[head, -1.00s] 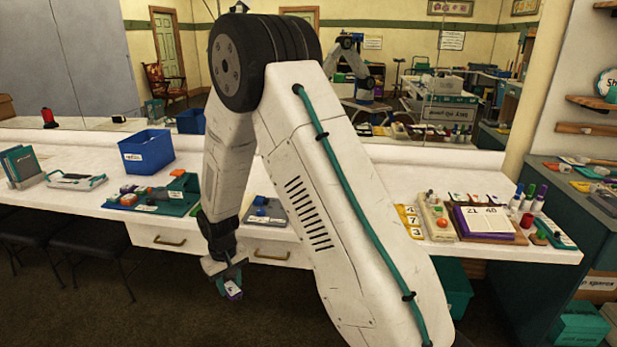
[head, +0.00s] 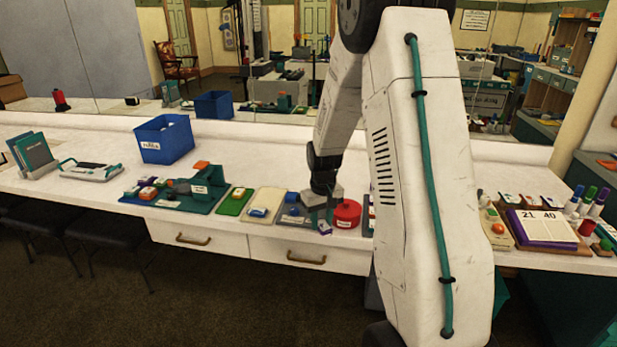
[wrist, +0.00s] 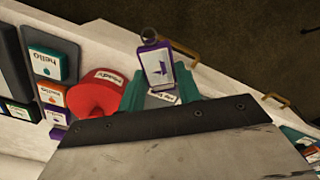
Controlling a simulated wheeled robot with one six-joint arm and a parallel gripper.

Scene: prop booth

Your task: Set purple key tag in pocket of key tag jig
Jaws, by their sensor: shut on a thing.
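My gripper (head: 322,216) is over the front of the workbench, just left of a red round container (head: 347,214). It is shut on the purple key tag (head: 325,229), which hangs at the fingertips near the bench's front edge. In the wrist view the purple key tag (wrist: 157,66) shows a white face with a purple mark and a metal end pointing away from the palm. A small white label (wrist: 163,97) lies behind it, between the teal fingers. I cannot tell for certain which fixture is the key tag jig; the gripper covers part of that area.
The red container (wrist: 95,95) and a dark board with several coloured tags (wrist: 38,50) are beside the gripper. A blue-grey plate (head: 293,212), a tan tray (head: 265,204), a green board (head: 235,201) and a teal fixture (head: 205,188) stand to the left. A blue bin (head: 164,139) is behind.

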